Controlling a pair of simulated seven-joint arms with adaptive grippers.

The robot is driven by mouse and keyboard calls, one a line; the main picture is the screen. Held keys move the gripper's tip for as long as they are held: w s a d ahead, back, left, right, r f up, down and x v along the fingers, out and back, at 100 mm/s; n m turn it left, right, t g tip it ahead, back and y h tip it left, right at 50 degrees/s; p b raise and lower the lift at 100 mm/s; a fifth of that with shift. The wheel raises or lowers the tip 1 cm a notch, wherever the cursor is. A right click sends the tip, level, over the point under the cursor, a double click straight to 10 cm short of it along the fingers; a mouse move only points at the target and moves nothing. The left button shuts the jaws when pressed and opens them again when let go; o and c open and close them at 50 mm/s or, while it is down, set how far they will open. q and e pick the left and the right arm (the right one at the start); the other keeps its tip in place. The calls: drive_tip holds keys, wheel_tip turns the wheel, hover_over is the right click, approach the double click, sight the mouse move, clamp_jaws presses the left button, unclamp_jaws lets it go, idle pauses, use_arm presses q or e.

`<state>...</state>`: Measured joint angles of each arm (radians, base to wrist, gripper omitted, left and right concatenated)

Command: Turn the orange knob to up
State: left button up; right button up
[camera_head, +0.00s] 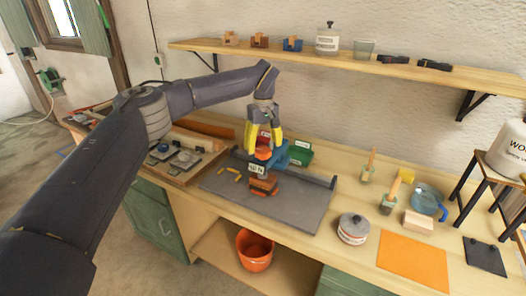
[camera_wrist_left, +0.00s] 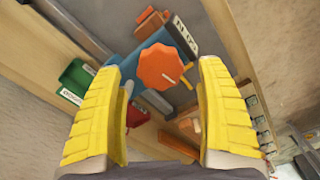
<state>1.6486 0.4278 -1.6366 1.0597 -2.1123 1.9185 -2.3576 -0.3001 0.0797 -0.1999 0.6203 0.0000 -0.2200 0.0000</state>
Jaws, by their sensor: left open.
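The orange knob (camera_head: 263,153) sits on a blue fixture (camera_head: 281,157) on the workbench, just below my left gripper (camera_head: 264,143) in the head view. In the left wrist view the round, scalloped knob (camera_wrist_left: 160,66) lies ahead of my gripper (camera_wrist_left: 165,75), with a thin pale mark at its lower right. The yellow fingers are spread wide, with nothing between them; the knob appears beyond the fingertips, and contact is not visible. A small white lettered plate (camera_head: 257,169) is beside the knob; it also shows in the wrist view (camera_wrist_left: 185,38). My right gripper is out of view.
Red and green bins (camera_head: 299,154) stand close behind the fixture. Orange-brown blocks (camera_head: 263,186) lie in front on the grey mat (camera_head: 305,203). A wooden tray (camera_head: 177,180) is to the left. A lidded pot (camera_head: 353,229) stands at right. The mat's right part is clear.

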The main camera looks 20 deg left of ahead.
use_arm(q)
drive_tip(key=shift+f, duration=1.4)
drive_tip(key=shift+c, duration=0.4)
drive_tip(key=c, duration=1.2)
